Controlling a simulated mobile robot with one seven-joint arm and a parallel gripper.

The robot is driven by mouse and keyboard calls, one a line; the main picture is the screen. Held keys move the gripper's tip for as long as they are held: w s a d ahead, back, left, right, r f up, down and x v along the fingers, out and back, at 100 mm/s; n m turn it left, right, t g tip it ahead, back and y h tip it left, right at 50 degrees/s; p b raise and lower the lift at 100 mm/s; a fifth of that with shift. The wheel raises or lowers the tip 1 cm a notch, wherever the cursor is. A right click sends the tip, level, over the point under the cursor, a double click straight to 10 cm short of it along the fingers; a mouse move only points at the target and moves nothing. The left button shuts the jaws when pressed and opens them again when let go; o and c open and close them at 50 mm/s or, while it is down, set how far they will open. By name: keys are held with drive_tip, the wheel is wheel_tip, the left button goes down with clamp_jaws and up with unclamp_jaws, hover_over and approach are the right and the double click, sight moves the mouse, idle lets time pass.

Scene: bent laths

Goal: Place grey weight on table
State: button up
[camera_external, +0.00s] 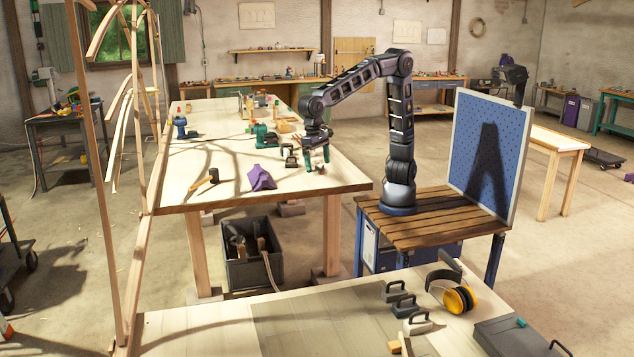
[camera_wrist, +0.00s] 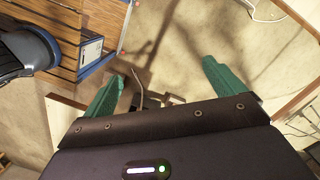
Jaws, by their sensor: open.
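My gripper (camera_external: 316,160) hangs over the right part of the long wooden table (camera_external: 205,165). Its green fingers are wide apart, with nothing seen between them. The wrist view also shows my gripper (camera_wrist: 163,88) with its fingers spread. A dark grey handled piece that looks like a weight (camera_external: 290,157) is just left of my gripper, on or close above the table; I cannot tell if they touch. Three grey handled weights stand on the front table: one at the back (camera_external: 395,291), one in the middle (camera_external: 405,307) and a paler one in front (camera_external: 417,325).
A purple folded piece (camera_external: 262,178), a hammer (camera_external: 200,186) and teal power tools (camera_external: 262,135) lie on the long table. Bent laths (camera_external: 140,110) rise at its left. Yellow ear defenders (camera_external: 455,298) lie right of the front weights.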

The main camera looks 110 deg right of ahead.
drive_tip(key=s+d+r+n+t+y, duration=0.1)
drive_tip(key=s+d+r+n, duration=0.1)
drive_tip(key=s+d, duration=0.55)
drive_tip(key=s+d+r+n+t, duration=0.1)
drive_tip(key=s+d+n, duration=0.25)
drive_tip(key=d, duration=0.75)
drive_tip(key=s+d+f+n+t+h, duration=0.1)
drive_tip(key=s+d, duration=0.3)
drive_tip(key=s, duration=0.4)
drive_tip(key=s+d+f+n+t+h, duration=0.1)
drive_tip(key=s+d+f+n+t, duration=0.1)
drive_tip(key=s, duration=0.6)
drive_tip(key=d+f+n, duration=0.1)
drive_tip(key=d+n, duration=0.1)
drive_tip(key=d, duration=0.1)
drive_tip(key=shift+s+f+t, duration=0.25)
drive_tip(key=shift+f+t, duration=0.05)
drive_tip(key=shift+f, duration=0.1)
